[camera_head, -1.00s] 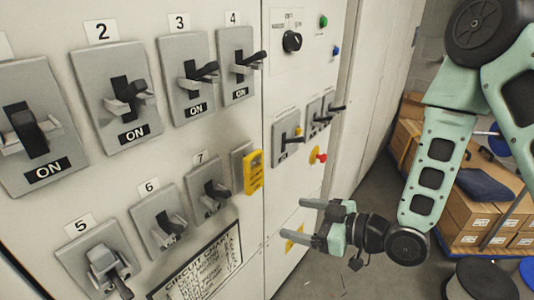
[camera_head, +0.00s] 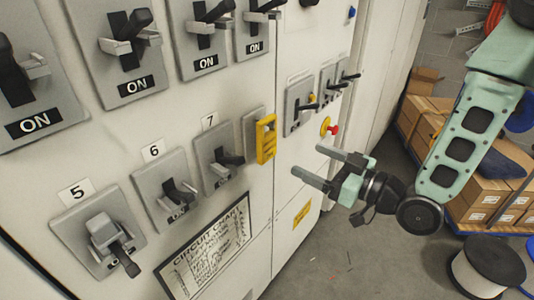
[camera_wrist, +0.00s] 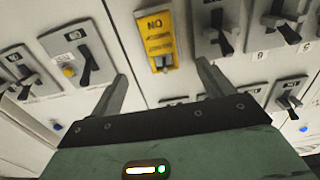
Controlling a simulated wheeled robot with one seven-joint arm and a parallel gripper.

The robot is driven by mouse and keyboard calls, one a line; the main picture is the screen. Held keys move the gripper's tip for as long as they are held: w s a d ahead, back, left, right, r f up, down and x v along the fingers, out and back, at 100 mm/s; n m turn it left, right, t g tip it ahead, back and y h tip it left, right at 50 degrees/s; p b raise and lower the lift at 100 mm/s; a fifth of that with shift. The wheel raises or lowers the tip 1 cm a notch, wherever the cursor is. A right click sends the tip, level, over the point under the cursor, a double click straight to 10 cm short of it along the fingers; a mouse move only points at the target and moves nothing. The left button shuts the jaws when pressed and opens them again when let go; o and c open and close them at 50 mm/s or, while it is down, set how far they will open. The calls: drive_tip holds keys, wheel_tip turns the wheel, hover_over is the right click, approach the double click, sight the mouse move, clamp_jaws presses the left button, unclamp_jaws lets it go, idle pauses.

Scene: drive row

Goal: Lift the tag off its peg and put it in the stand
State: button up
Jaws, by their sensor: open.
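The yellow tag (camera_head: 266,138) hangs flat against a grey plate on the cabinet front, right of switch 7. In the wrist view the tag (camera_wrist: 158,38) appears upside down with dark printing, and a small opening shows at its lower end. The peg cannot be made out clearly. My gripper (camera_head: 311,160) is open and empty, to the right of and slightly below the tag in the head view. In the wrist view its two fingers (camera_wrist: 162,70) point toward the panel with the tag between and beyond their tips, apart from both. I see no stand that I can identify.
Protruding switch levers surround the tag, such as switch 7 (camera_head: 220,157) and the smaller levers (camera_head: 300,106) to the right. A red button (camera_head: 333,129) sits beyond my fingers.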

sight(270, 144)
drive_tip(key=shift+a+f+b, duration=0.3)
drive_tip(key=shift+a+b, duration=0.1)
drive_tip(key=shift+b, duration=1.8)
drive_tip(key=x, duration=0.2)
drive_tip(key=p+x, duration=0.1)
drive_tip(key=x, duration=0.1)
drive_tip(key=p+x, duration=0.1)
drive_tip(key=x, duration=0.2)
drive_tip(key=shift+r, duration=0.3)
drive_tip(key=shift+w+p+x, duration=0.2)
drive_tip(key=shift+p+x, duration=0.35)
drive_tip(key=shift+x, duration=2.25)
drive_tip(key=shift+d+f, duration=0.2)
drive_tip(key=c, duration=1.1)
